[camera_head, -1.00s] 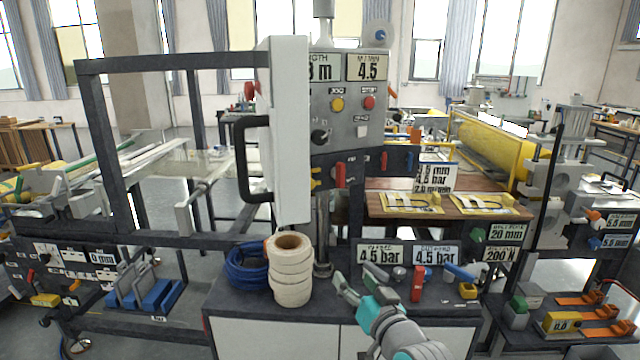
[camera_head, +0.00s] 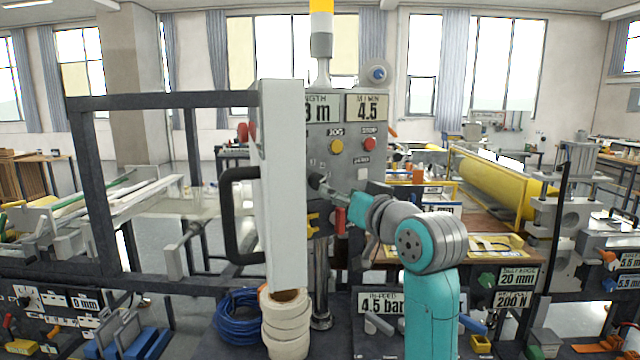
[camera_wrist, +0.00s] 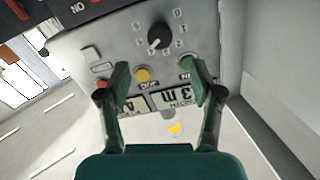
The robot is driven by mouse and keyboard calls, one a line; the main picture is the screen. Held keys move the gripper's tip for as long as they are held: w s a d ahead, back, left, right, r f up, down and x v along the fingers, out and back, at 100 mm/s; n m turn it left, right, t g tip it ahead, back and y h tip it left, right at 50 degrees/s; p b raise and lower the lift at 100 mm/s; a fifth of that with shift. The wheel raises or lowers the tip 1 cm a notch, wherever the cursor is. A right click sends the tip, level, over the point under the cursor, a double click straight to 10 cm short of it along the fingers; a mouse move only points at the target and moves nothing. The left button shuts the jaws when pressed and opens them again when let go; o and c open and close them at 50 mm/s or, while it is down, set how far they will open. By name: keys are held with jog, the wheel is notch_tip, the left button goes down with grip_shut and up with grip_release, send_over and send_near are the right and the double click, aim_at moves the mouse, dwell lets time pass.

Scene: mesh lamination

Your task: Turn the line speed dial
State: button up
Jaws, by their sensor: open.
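The dial (camera_wrist: 158,36) is a black knob with a pale pointer mark and a ring of printed numbers on the grey control panel (camera_wrist: 115,40). In the head view the dial (camera_head: 316,181) is at the panel's left, partly behind the tip of my gripper (camera_head: 338,192). My gripper's green fingers (camera_wrist: 155,75) are spread wide with nothing between them. In the wrist view the dial lies beyond the fingertips, roughly centred between them, and appears untouched. The speed display (camera_head: 366,107) reads 4.5 M/MIN.
A yellow button (camera_wrist: 143,74), a red button (camera_wrist: 101,84) and a green button (camera_wrist: 187,63) sit near my fingers. A white open door (camera_head: 284,190) with a black handle stands just left of the panel. A stack of pale rolls (camera_head: 287,325) is below.

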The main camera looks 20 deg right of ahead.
aim_at(319, 182)
jog(key=x, duration=0.9)
jog(key=shift+w+a, duration=0.1)
jog(key=shift+w, duration=0.2)
jog(key=shift+c, duration=0.2)
jog(key=c, duration=1.1)
